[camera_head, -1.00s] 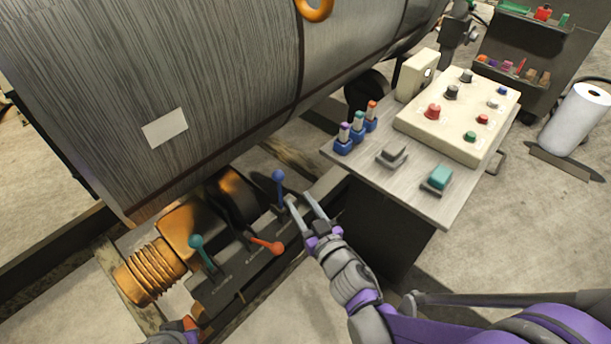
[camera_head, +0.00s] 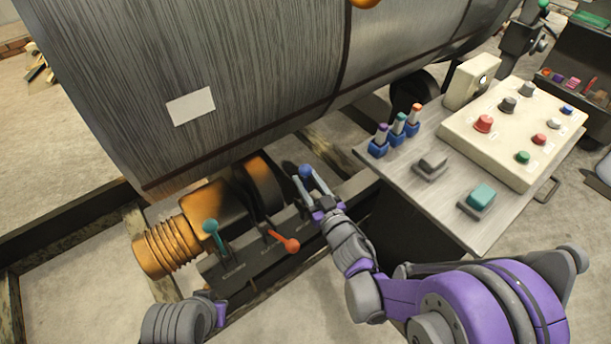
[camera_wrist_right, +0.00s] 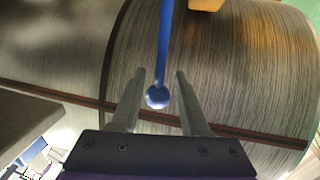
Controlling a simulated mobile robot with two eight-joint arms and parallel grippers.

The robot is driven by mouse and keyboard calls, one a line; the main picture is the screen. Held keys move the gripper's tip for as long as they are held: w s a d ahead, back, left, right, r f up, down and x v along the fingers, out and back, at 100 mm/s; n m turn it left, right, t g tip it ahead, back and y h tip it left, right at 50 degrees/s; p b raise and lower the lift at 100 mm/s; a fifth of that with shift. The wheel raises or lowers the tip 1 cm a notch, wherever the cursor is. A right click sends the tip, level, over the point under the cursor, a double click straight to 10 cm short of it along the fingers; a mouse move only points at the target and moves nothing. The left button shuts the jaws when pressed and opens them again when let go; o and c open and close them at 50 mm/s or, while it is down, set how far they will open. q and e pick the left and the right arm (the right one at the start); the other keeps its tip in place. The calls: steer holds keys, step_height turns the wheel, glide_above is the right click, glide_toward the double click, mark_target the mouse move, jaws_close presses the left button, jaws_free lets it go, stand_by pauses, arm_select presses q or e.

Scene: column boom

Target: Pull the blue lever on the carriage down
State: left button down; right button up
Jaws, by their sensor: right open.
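The blue lever (camera_head: 306,171) stands up at the right end of the carriage's lever block (camera_head: 250,262), its round knob on top. My right gripper (camera_head: 309,180) is open at the lever, one finger on each side of the knob. In the right wrist view the blue knob (camera_wrist_right: 157,98) lies between the two open fingers (camera_wrist_right: 160,75), with visible gaps on both sides. The fingers hide part of the lever's shaft in the head view. My left gripper (camera_head: 220,314) shows only partly at the lower edge; its fingers cannot be made out.
A teal lever (camera_head: 211,228) and an orange-red lever (camera_head: 288,244) share the block. The large grey drum (camera_head: 250,80) rises behind. A control table (camera_head: 460,225) with buttons and small colored-top items stands close to the right of my right gripper.

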steer(key=shift+x, duration=0.8)
jaws_close()
stand_by(0.9)
